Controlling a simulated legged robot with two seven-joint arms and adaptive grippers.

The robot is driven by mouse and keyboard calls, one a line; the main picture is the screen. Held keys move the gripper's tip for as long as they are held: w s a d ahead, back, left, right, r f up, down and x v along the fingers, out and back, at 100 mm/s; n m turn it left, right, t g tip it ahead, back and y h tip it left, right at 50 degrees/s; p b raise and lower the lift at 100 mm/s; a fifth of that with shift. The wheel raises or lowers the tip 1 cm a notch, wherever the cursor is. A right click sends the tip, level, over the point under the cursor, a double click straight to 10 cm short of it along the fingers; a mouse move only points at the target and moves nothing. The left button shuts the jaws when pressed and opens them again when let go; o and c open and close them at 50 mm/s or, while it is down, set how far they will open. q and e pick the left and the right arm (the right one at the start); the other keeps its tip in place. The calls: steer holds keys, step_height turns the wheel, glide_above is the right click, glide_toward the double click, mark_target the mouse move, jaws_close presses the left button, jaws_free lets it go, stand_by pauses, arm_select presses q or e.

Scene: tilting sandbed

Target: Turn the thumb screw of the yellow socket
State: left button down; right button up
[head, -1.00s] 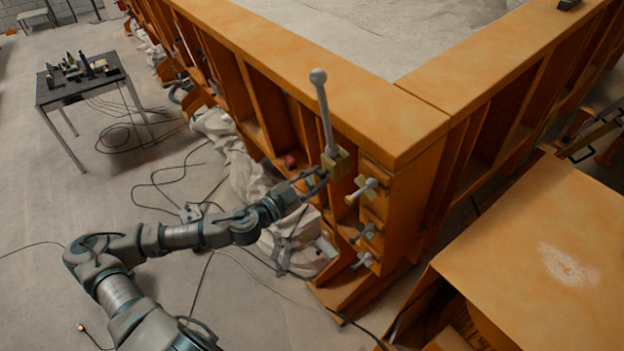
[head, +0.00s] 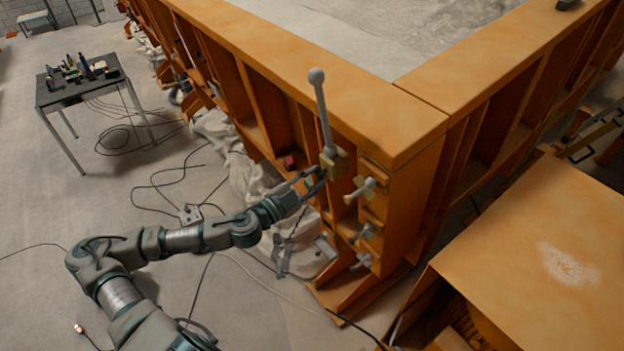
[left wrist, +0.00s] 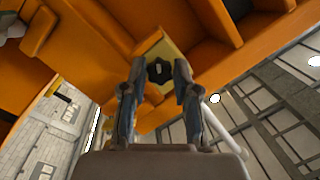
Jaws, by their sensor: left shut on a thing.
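The yellow socket (head: 338,163) is a small block on the orange frame's corner, with a grey ball-topped lever (head: 323,110) standing up from it, slightly tilted left. My left gripper (head: 319,176) is at the socket's left side. In the left wrist view the socket (left wrist: 168,49) shows as a yellow plate behind a dark lobed thumb screw (left wrist: 159,70). The screw sits between the fingertips of my left gripper (left wrist: 160,75), which is shut on it. In the head view the screw is hidden by the fingers. My right gripper does not show.
More clamps with pale handles (head: 361,189) sit just right of and below the socket on the orange frame (head: 405,200). An orange box top (head: 520,260) stands at lower right. Cables and a pale crumpled sheet (head: 235,165) lie at the frame's foot. A dark table (head: 75,92) stands at left.

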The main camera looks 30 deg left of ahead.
arm_select(q)
steer(key=shift+a+r, duration=0.1)
steer(key=shift+r, duration=0.05)
stand_by(0.5)
steer(key=c, duration=0.9)
jaws_free()
steer(key=shift+w, duration=0.1)
steer(key=shift+o, duration=0.3)
steer(key=shift+w, duration=0.1)
step_height(320, 180, up, 10)
steer(key=shift+f, duration=0.2)
steer(key=shift+a, duration=0.1)
